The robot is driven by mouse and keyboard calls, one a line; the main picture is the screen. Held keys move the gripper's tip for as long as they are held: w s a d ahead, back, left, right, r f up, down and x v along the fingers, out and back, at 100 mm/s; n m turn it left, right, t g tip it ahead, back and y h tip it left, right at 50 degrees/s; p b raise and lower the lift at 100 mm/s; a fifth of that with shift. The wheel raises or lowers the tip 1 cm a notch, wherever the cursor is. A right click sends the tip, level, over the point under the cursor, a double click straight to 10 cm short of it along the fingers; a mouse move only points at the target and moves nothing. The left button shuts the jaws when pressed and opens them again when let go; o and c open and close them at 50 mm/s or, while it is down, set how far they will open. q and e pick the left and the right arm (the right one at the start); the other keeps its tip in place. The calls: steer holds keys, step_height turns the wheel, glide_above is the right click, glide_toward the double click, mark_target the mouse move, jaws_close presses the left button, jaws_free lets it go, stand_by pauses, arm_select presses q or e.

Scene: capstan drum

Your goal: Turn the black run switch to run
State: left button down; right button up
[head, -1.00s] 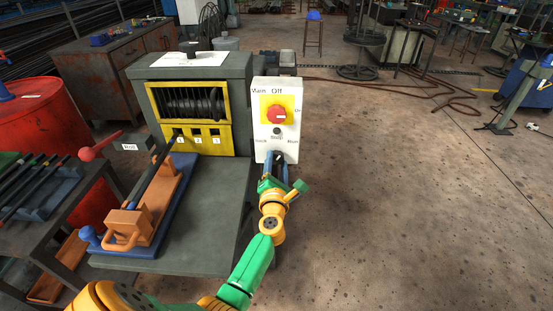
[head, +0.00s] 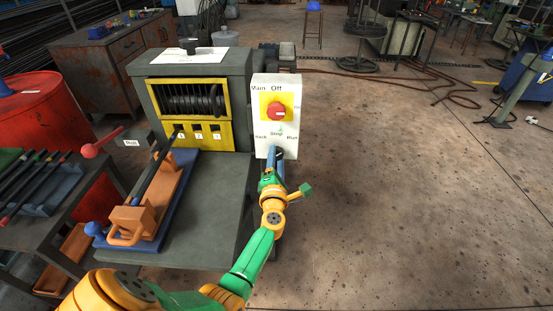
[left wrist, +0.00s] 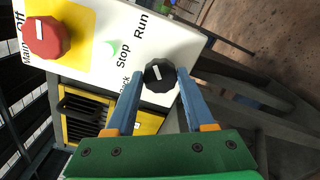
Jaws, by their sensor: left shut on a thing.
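The white switch box (head: 262,120) stands at the right of the machine. The black run switch (left wrist: 160,75) is a round ridged knob with a white pointer mark, below the labels Back, Stop and Run. In the left wrist view the mark leans toward the label side, and I cannot tell exactly which label it meets. My left gripper (head: 277,156) is shut on this knob, one finger on each side. In the head view the fingers mostly hide the knob. A small green lamp (left wrist: 113,46) glows beside Stop. My right gripper is not in view.
The red main switch (head: 277,111) on its yellow plate sits above the lamp. The machine's grey table (head: 205,210) holds an orange carriage (head: 135,220) on a blue base at left. A red drum (head: 45,110) stands farther left. The floor at right is open.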

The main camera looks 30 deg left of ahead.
arm_select(q)
steer(key=shift+c, duration=1.3)
jaws_free()
steer(key=v, duration=0.7)
steer(key=shift+p, duration=0.4)
